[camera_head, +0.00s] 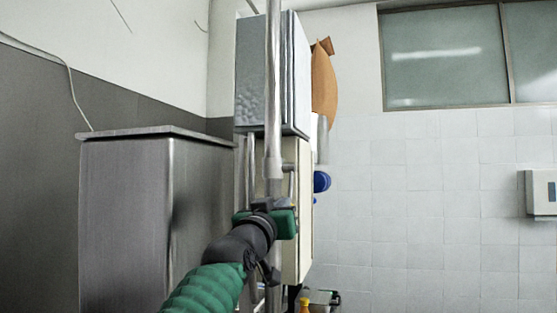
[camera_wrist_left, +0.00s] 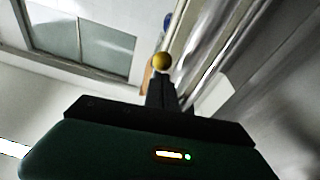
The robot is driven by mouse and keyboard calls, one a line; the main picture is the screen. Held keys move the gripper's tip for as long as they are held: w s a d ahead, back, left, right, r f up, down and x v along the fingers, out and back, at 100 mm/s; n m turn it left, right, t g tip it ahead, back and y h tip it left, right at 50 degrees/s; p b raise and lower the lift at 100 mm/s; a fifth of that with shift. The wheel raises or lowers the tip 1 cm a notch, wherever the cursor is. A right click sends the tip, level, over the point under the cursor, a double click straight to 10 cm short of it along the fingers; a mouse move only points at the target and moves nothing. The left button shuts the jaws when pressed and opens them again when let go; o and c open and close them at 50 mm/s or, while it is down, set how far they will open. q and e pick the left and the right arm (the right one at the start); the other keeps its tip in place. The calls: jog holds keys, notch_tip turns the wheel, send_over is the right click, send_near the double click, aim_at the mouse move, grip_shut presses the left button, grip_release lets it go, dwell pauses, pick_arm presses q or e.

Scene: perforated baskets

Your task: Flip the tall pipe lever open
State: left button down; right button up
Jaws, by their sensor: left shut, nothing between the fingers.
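The tall metal pipe (camera_head: 273,90) runs upright in front of the grey cabinets in the head view. In the left wrist view, shiny pipes (camera_wrist_left: 205,55) slant across the upper right. A round yellow knob (camera_wrist_left: 161,61) shows just beyond my fingertips there; it may be the lever's end, but I cannot tell whether they touch. My left gripper (camera_head: 262,203) is at the pipe's lower part, its fingers shut and empty. They also show in the left wrist view (camera_wrist_left: 161,88). The lever itself is not clear in the head view, hidden by my gripper and wrist. My right gripper is out of view.
A grey metal cabinet (camera_head: 125,220) stands at the left, close to my left arm. A wall box (camera_head: 262,75) and a pale cabinet (camera_head: 298,210) stand behind the pipe. A blue round object (camera_head: 321,181) sticks out beside them. The space in front of the tiled wall at the right looks open.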

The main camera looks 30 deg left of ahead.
pick_arm(q)
jog(key=shift+w+a+f+b, duration=0.15)
jog(key=shift+w+f+b, duration=0.3)
jog(key=shift+w+f, duration=0.15)
jog(key=shift+f, duration=0.1)
dwell(0.3)
